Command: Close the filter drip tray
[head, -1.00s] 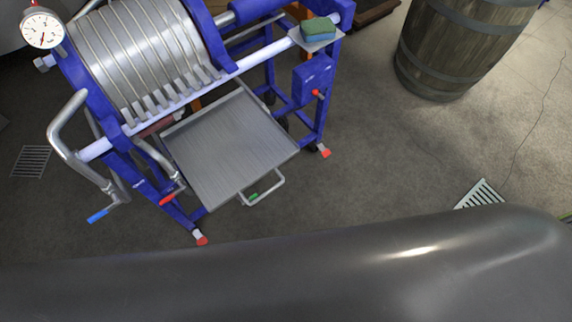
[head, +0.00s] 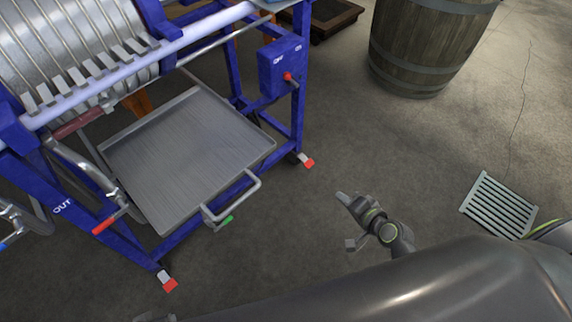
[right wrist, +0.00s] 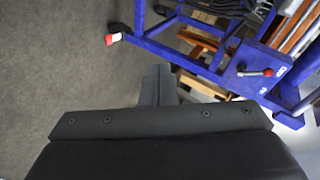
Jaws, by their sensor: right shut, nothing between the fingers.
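The filter drip tray (head: 190,150) is a flat grey metal tray with a low rim. It sticks out from the blue filter frame, below the row of plates, so it stands open. Its bar handle (head: 240,199) is on the front edge, with a small green piece beside it. My right gripper (head: 345,199) is shut and empty, over the floor to the right of the handle and apart from it. It also shows in the right wrist view (right wrist: 158,85), pointing toward the blue frame. My left gripper cannot be made out.
A blue switch box (head: 283,63) with a red knob sits on the frame's right side. Bent pipes with a red lever (head: 108,222) stand left of the tray. A barrel (head: 425,45) stands at the back right. A floor grate (head: 499,205) lies right. The floor between is clear.

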